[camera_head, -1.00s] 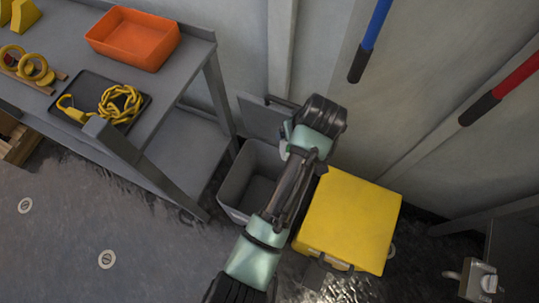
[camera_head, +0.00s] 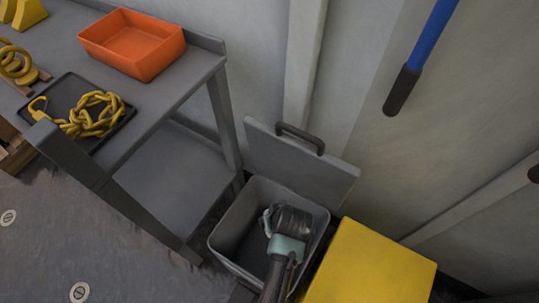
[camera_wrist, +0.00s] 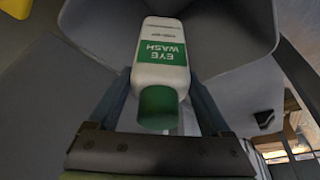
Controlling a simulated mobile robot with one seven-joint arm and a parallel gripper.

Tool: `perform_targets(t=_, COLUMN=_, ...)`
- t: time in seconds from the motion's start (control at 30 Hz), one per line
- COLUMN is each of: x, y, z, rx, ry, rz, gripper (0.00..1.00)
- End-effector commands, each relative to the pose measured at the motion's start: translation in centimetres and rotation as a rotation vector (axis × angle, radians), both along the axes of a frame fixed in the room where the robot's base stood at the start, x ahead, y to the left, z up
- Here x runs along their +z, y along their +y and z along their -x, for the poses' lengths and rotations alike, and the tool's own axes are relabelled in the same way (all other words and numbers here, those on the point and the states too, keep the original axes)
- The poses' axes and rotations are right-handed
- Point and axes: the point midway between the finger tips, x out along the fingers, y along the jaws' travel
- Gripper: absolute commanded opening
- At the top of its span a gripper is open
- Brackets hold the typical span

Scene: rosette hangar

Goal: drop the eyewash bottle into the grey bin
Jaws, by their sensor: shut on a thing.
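The eyewash bottle (camera_wrist: 160,50) is white with a green label band and a green cap. In the wrist view it lies between the fingers of my gripper (camera_wrist: 158,98), which is shut on it near the cap end. Grey bin walls (camera_wrist: 232,30) surround the bottle in that view. In the head view the grey bin (camera_head: 228,228) stands open on the floor, and the end of my arm reaches over its opening. My own wrist hides the bottle there, and I cannot tell exactly how deep it is.
The bin's grey lid (camera_head: 300,168) is raised against the wall. A yellow box (camera_head: 370,268) stands right beside the bin. A grey workbench (camera_head: 170,100) at left carries an orange tray (camera_head: 133,42) and a black tray with yellow chain (camera_head: 95,115). A blue-handled pole (camera_head: 425,45) is on the wall.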

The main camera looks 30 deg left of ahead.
Motion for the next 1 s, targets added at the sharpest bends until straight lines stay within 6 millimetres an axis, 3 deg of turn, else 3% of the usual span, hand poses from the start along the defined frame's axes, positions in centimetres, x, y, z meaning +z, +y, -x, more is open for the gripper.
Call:
perform_targets(t=0.1, x=-1.9, y=0.1, z=-0.1, rx=0.001, ry=-0.003, rz=-0.001, gripper=0.0)
perform_targets(t=0.3, x=-3.6, y=0.0, z=-0.1, rx=-0.001, ry=-0.003, rz=-0.001, gripper=0.0)
perform_targets(t=0.63, x=-3.6, y=0.0, z=-0.1, rx=-0.001, ry=-0.003, rz=-0.001, gripper=0.0)
perform_targets(t=0.67, x=-3.6, y=0.0, z=-0.1, rx=-0.001, ry=-0.003, rz=-0.001, gripper=0.86)
perform_targets(t=0.73, x=-3.7, y=0.0, z=-0.1, rx=-0.001, ry=-0.003, rz=-0.001, gripper=0.98)
perform_targets(t=0.77, x=-3.7, y=0.0, z=-0.1, rx=-0.001, ry=-0.003, rz=-0.001, gripper=1.0)
perform_targets(t=1.0, x=-3.7, y=-0.1, z=0.1, rx=0.0, ry=0.001, rz=0.001, gripper=1.0)
